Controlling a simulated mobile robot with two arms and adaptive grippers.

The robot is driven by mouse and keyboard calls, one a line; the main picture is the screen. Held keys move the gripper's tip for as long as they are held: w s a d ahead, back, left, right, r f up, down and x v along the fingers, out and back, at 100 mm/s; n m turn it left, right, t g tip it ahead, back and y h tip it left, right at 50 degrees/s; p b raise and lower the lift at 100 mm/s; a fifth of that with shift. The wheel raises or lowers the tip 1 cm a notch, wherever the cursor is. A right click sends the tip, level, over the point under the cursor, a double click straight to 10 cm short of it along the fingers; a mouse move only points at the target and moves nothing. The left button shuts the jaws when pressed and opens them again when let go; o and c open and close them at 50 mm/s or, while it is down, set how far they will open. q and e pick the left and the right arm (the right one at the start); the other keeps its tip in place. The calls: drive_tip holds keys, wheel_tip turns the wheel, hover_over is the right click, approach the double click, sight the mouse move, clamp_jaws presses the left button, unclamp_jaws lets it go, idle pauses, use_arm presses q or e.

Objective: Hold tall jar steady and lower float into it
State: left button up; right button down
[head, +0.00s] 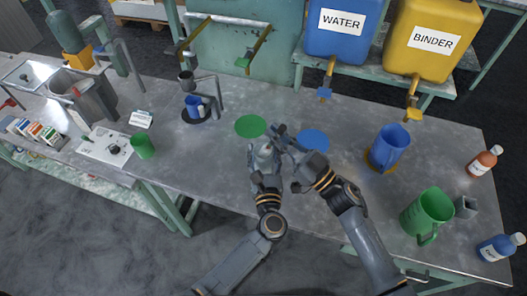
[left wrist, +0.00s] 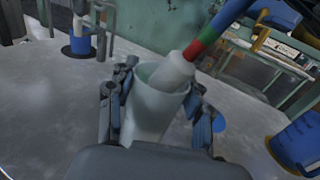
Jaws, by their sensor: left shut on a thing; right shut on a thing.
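In the left wrist view a tall pale jar (left wrist: 150,112) stands between the fingers of my left gripper (left wrist: 160,118), which is shut on it. The float (left wrist: 174,70) has a white lower end and a stem banded red, green and blue. It slants down from the upper right, and its white end overlaps the jar's mouth; how deep it sits I cannot tell. In the head view my left gripper (head: 264,152) and my right gripper (head: 282,138) are close together and hide most of the jar and float. My right gripper's hold on the float is not clearly visible.
A green disc (head: 250,126) and a blue disc (head: 313,140) lie beside the grippers. A blue jug (head: 389,148) and green jug (head: 426,212) stand to the right. A blue cup (head: 193,106) under a stand is at left. The table between is mostly clear.

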drive_tip(key=shift+f, duration=0.55)
drive_tip(key=c, duration=1.4)
unclamp_jaws()
drive_tip(key=shift+d, duration=0.1)
drive_tip(key=v, duration=1.2)
use_arm(q)
drive_tip(key=o, duration=1.3)
